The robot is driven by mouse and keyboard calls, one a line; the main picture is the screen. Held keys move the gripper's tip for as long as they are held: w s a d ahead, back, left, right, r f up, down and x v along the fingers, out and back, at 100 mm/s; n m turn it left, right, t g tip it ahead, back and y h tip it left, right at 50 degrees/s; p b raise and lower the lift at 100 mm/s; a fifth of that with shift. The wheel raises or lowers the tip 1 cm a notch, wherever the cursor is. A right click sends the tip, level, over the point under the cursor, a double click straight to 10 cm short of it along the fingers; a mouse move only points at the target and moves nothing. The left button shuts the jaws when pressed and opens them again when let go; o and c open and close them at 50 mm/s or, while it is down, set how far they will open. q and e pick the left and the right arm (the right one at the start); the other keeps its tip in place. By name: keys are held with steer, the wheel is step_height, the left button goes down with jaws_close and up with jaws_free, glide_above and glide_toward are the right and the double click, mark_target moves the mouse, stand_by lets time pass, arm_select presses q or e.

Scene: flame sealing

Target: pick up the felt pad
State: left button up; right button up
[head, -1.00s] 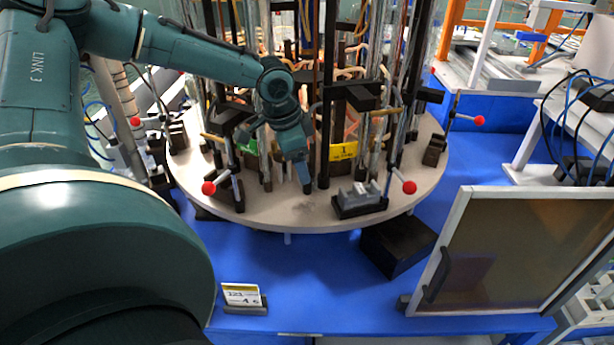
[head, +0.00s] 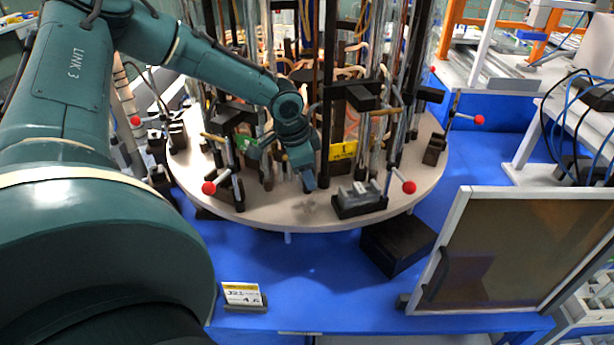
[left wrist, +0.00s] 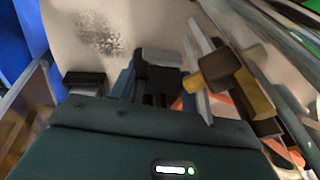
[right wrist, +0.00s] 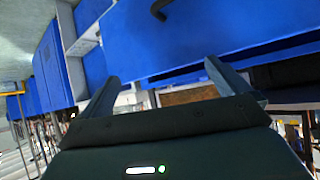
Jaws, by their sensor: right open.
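My left gripper (head: 308,186) is low over the front of the round beige turntable (head: 262,216), just left of a small grey clamp (head: 356,196). In the left wrist view, a dark block with a pale grey end (left wrist: 160,58) sits between the close-set fingers. It looks like the felt pad, and the gripper appears shut on it, though the finger contact is partly hidden. The pad cannot be made out in the head view. A dark speckled smudge (left wrist: 97,35) marks the turntable beyond the fingers. My right gripper (right wrist: 165,72) is open and empty, away from the turntable.
Glass tubes and black posts crowd the turntable behind the left gripper. Red-knobbed levers (head: 209,188) stand along its rim. A black box (head: 396,246), a small sign (head: 242,295) and a framed panel (head: 520,245) are in front. The blue table (head: 320,290) has free room.

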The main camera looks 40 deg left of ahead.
arm_select(q)
steer(key=c, duration=0.4)
steer(key=shift+c, duration=0.2)
steer(key=shift+r, duration=0.45)
steer(key=r, duration=0.1)
steer(key=r+b, duration=0.1)
steer(key=shift+s+d+r, duration=0.3)
steer(key=shift+s+d, duration=0.05)
steer(key=shift+s, duration=0.05)
steer(key=s+d+b, duration=0.3)
steer(key=s+d, duration=0.8)
steer(key=s, duration=0.2)
steer(key=o, duration=0.4)
steer(key=c, duration=0.3)
